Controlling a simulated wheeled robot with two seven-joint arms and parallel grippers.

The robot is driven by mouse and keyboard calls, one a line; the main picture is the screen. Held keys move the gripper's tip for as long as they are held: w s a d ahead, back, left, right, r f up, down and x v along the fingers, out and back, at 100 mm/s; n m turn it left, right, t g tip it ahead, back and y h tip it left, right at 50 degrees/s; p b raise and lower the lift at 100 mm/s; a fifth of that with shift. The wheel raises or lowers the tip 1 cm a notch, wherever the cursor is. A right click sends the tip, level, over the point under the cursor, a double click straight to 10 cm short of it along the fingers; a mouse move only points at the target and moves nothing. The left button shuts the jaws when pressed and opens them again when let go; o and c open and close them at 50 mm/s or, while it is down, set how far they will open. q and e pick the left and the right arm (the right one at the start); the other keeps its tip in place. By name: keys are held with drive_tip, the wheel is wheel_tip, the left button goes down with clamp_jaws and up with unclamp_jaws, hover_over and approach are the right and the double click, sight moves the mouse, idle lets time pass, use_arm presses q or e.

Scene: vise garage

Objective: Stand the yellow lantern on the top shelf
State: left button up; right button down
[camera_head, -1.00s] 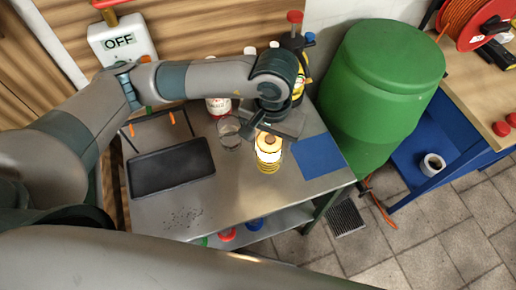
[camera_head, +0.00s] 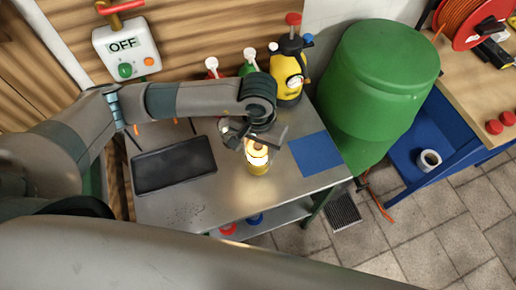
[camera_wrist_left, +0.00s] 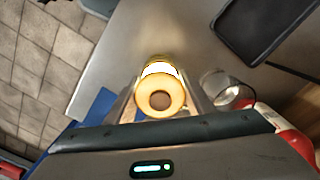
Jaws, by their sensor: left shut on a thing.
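The yellow lantern (camera_head: 257,161), glowing with a pale band, is upright over the right part of the grey metal bench top (camera_head: 215,195). My left gripper (camera_head: 254,146) is shut on its upper part. In the left wrist view the lantern (camera_wrist_left: 160,92) is seen from above between the two fingers, with a round yellow top and dark centre. I cannot tell whether its base touches the bench. A lower shelf (camera_head: 280,221) shows under the bench top; no other shelf is clear. My right gripper is not in view.
A black tray (camera_head: 173,165) lies left of the lantern, a blue mat (camera_head: 316,154) right. A clear glass (camera_wrist_left: 222,88) stands close to the gripper. A yellow sprayer (camera_head: 289,72) and bottles stand behind. A green barrel (camera_head: 378,90) stands right of the bench.

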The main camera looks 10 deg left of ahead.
use_arm(q)
drive_tip(key=shift+f, duration=0.25)
drive_tip(key=shift+f, duration=0.1)
drive_tip(key=shift+b, duration=0.3)
drive_tip(key=o, duration=1.3)
